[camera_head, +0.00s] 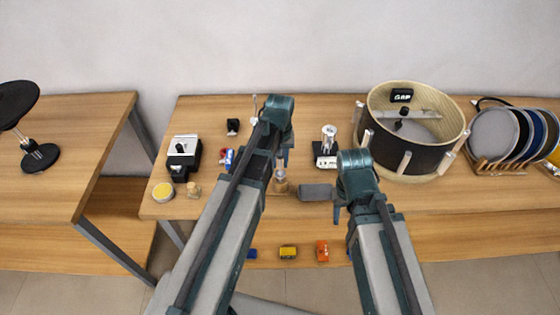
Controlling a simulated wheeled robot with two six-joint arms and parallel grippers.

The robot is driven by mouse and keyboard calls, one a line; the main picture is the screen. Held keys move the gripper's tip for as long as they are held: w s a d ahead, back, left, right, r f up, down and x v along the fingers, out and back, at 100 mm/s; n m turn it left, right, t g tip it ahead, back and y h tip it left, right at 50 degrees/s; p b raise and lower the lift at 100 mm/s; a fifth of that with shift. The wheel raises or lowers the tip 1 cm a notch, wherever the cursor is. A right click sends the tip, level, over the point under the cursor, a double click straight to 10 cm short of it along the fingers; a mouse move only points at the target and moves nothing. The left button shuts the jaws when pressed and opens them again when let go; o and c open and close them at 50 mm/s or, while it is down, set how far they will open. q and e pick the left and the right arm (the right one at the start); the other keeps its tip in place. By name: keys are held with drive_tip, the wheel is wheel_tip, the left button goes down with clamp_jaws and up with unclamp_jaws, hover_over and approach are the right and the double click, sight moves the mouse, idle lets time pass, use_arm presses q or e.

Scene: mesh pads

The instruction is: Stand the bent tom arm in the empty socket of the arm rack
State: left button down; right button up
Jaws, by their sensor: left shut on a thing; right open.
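My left gripper (283,158) points down over the middle of the table and is shut on a small silvery piece (281,173), likely the bent tom arm, mostly hidden by the gripper and arm. Just below is a small wooden block (279,187), possibly part of the arm rack; I cannot tell whether the piece touches it. A thin upright rod with a pale tip (254,105) shows behind my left arm. My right gripper (337,213) is open and empty near the table's front edge, right of a grey pad (315,192). No socket can be made out.
A large open drum (402,160) stands right of centre, with a rack of round pads (493,135) beyond it. A silver cylinder on a pale base (328,145) stands mid-table. A black-and-white device (184,155) and a yellow-topped tin (163,192) sit left.

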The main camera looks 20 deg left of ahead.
use_arm(q)
drive_tip(key=shift+f+b, duration=0.85)
drive_tip(key=shift+f, duration=0.15)
drive_tip(key=c, duration=0.6)
unclamp_jaws()
drive_tip(key=shift+o, duration=0.2)
drive_tip(key=shift+r, duration=0.1)
wheel_tip(320, 180, up, 14)
drive_tip(key=p, duration=1.4)
drive_tip(key=shift+f, duration=0.2)
